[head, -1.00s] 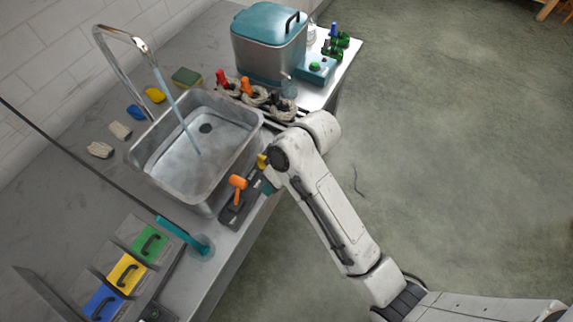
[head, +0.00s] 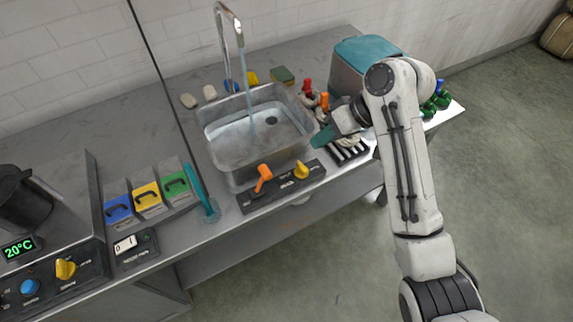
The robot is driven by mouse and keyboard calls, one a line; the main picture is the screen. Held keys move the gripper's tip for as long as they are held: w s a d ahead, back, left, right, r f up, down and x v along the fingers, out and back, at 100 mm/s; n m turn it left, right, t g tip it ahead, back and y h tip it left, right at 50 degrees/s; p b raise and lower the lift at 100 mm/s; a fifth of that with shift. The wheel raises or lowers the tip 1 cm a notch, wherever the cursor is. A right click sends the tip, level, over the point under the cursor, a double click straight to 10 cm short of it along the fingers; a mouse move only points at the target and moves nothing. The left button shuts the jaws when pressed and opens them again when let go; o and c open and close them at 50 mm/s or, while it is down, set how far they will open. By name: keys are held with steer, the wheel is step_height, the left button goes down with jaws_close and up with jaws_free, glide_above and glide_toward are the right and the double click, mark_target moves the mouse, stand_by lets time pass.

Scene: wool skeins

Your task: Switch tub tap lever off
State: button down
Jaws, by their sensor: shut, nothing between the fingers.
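The tub (head: 243,160) is a metal basin with water in it. A stream of water (head: 248,98) runs into it from the tall curved tap (head: 229,30). On the dark panel (head: 283,188) at the tub's front edge stand an orange lever (head: 263,176), at the left, and a yellow knob (head: 301,170), at the right. The panel's labels are too small to read. My gripper (head: 318,138), with teal fingers, is shut and empty over the tub's right front corner, above and right of the yellow knob and apart from the lever.
Skeins and orange and red-topped items (head: 308,90) stand right of the tub, beside my arm. A teal-lidded bin (head: 350,60) is partly behind my arm. A teal upright stick (head: 205,195) stands left of the panel. Green, yellow and blue boxes (head: 146,198) are farther left.

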steer(key=p, duration=0.3)
glide_toward(261, 182)
steer(key=shift+w+a+f, duration=0.3)
steer(key=shift+w+f, duration=0.45)
steer(key=shift+f, duration=0.1)
steer(key=shift+w+a+f, duration=0.3)
steer(key=shift+w+f, duration=0.5)
steer(key=shift+f, duration=0.05)
